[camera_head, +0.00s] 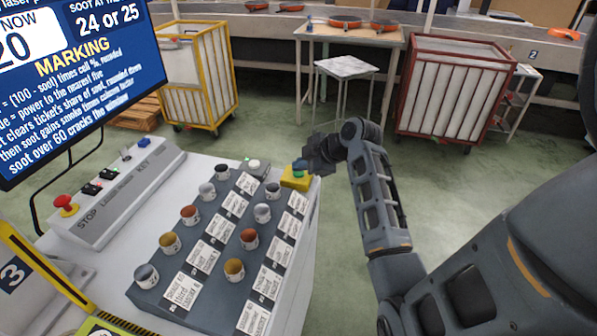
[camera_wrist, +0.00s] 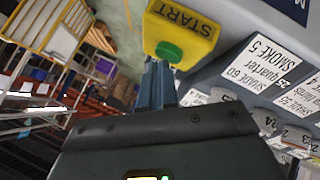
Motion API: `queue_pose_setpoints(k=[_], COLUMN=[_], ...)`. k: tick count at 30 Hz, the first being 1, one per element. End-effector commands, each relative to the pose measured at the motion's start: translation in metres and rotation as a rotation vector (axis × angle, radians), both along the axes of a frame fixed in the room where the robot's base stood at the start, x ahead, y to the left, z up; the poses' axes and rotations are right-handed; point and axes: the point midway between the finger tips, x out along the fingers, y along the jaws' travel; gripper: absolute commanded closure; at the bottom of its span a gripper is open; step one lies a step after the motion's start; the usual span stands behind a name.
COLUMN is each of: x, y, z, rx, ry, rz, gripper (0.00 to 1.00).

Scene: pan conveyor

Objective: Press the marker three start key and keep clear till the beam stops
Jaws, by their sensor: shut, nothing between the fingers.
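The start key is a yellow box (camera_head: 292,183) with a green button (camera_head: 299,173), at the far right corner of the pale console. In the wrist view the yellow box (camera_wrist: 190,27) reads START, and its green button (camera_wrist: 168,51) is in plain sight. My gripper (camera_head: 302,165) is right at the key, its fingers shut and empty. In the wrist view the fingertips (camera_wrist: 158,68) end just beside the green button. I cannot tell whether they touch it. A sign with a 3 (camera_head: 14,274) stands at the lower left.
A sloped panel (camera_head: 150,300) of several labelled knobs lies beside the key. A grey box with a red stop button (camera_head: 66,205) is at the left, under a blue screen (camera_head: 80,75). A yellow cart (camera_head: 200,80) and a red cart (camera_head: 455,90) stand behind. Floor right of the console is clear.

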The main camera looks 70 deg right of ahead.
Motion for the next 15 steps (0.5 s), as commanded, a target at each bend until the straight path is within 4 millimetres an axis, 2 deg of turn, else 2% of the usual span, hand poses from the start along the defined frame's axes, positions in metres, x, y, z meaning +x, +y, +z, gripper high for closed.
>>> queue_pose_setpoints(k=[10,15], x=[-0.0004,-0.0004], y=[0.0002,0.0002], z=[-0.0011,0.0050], rx=[0.002,0.002], ry=[0.002,0.002], rz=[0.000,0.000], gripper=[1.00,1.00])
